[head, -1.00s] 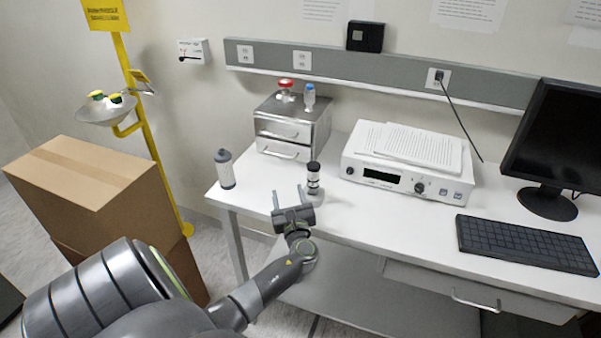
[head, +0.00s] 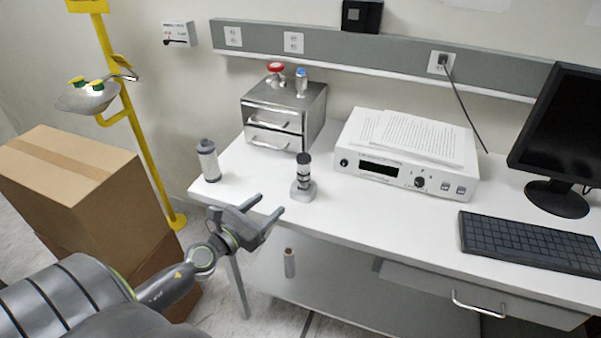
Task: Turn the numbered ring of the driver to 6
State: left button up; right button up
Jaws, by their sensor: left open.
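The small upright tool with a black top, a pale band and dark rings, which looks like the driver (head: 303,166), stands in a grey holder (head: 303,192) near the table's front edge. Any numbers on its ring are too small to read. My left gripper (head: 271,205) is open and empty. It is in front of the table edge, to the left of the driver and nearer to me, apart from it. My right gripper is not in view.
A grey-white bottle (head: 208,161) stands left of the driver. Behind are a metal drawer box (head: 284,115) and a white instrument (head: 400,165). A keyboard (head: 528,243) is right. A small cylinder (head: 289,263) shows below the tabletop. A cardboard box (head: 75,190) stands at left.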

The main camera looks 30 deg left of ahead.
aim_at(299, 179)
pick_arm(q)
jog(key=w, duration=0.9)
jog(key=w+d+p, duration=0.1)
jog(key=w, duration=0.3)
jog(key=shift+w+f, duration=0.1)
jog(key=shift+w, duration=1)
jog(key=c, duration=0.9)
jog(key=shift+c, duration=0.3)
